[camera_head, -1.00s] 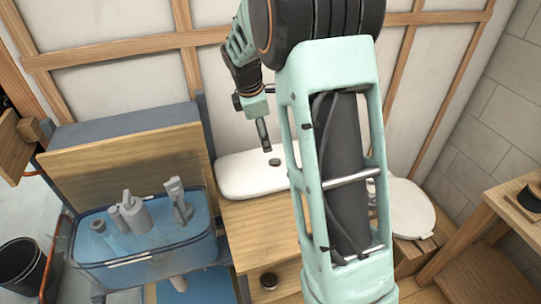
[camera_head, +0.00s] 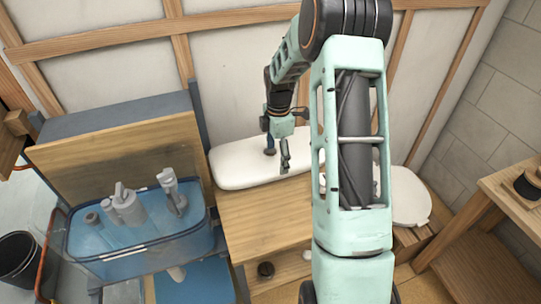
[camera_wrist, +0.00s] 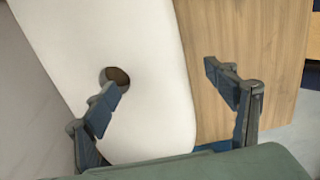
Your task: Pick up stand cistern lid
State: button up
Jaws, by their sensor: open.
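The white cistern lid (camera_head: 235,165) lies flat on the wooden stand at the back, against the wall. In the wrist view the lid (camera_wrist: 150,60) shows a round dark hole (camera_wrist: 117,77) near its left side. My gripper (camera_head: 278,160) is at the lid's front edge in the head view. In the wrist view my gripper (camera_wrist: 165,85) is open and empty, one finger over the lid near the hole, the other over the wooden top. My arm hides the lid's right end in the head view.
The wooden stand top (camera_head: 255,220) has free room in front of the lid. A clear blue tank (camera_head: 140,240) with grey fittings stands at the left. A white toilet seat (camera_head: 408,195) is at the right, beside a wooden table (camera_head: 500,195).

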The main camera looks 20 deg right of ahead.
aim_at(277, 164)
jog(key=f, duration=0.4)
jog(key=shift+w+f, duration=0.25)
jog(key=shift+f, duration=0.15)
jog(key=c, duration=2)
jog(key=shift+w+r, duration=0.1)
grip_shut()
jog(key=shift+d+r, duration=0.1)
jog(key=shift+r, duration=0.35)
notch_tip(277, 164, up, 11)
jog(key=s+b, duration=0.1)
jog(key=s, duration=1.9)
jog(key=shift+f, duration=0.25)
